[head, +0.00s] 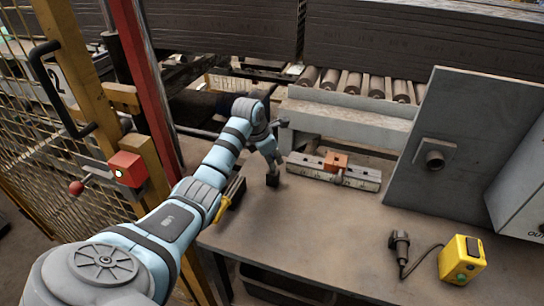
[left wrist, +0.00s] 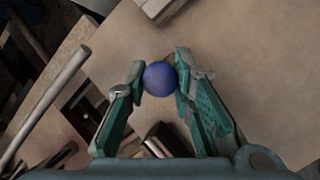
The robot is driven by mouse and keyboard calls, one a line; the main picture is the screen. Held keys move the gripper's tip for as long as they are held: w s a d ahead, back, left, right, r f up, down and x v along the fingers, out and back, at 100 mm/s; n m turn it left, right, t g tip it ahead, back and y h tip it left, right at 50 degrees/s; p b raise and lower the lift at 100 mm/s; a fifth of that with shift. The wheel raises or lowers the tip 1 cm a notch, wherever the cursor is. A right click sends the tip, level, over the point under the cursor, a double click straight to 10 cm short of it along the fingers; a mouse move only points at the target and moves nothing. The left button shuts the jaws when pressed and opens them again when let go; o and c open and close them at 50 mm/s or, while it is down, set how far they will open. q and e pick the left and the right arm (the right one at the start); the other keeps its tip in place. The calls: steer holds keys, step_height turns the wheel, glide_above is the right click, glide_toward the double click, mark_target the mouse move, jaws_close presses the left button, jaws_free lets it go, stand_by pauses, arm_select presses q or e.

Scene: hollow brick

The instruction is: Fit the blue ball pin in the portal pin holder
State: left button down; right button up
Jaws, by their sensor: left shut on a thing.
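My left gripper (head: 272,174) hangs above the left part of the table, pointing down. In the left wrist view its two fingers (left wrist: 160,85) are shut on the blue ball pin (left wrist: 159,78). Only the round blue ball shows there; any pin shaft is hidden, and the head view does not show the pin clearly. A grey upright panel with a short round socket (head: 435,156) stands at the right. A low grey bar (head: 307,166) with an orange block (head: 336,161) lies to the right of the gripper. I cannot tell which of these is the portal pin holder. My right gripper is not in view.
A dark plug-like tool (head: 400,247) with a cable lies near a yellow box (head: 462,259) with a green button. A roller conveyor (head: 354,83) runs behind the table. A red post (head: 146,80) and a yellow fence stand at the left. The front middle of the table (head: 320,230) is clear.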

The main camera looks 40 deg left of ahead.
arm_select(q)
steer(key=shift+f+b, duration=0.4)
steer(key=shift+f, duration=0.3)
steer(key=c, duration=1.3)
jaws_free()
steer(key=v, duration=1.2)
steer(key=shift+w, duration=0.1)
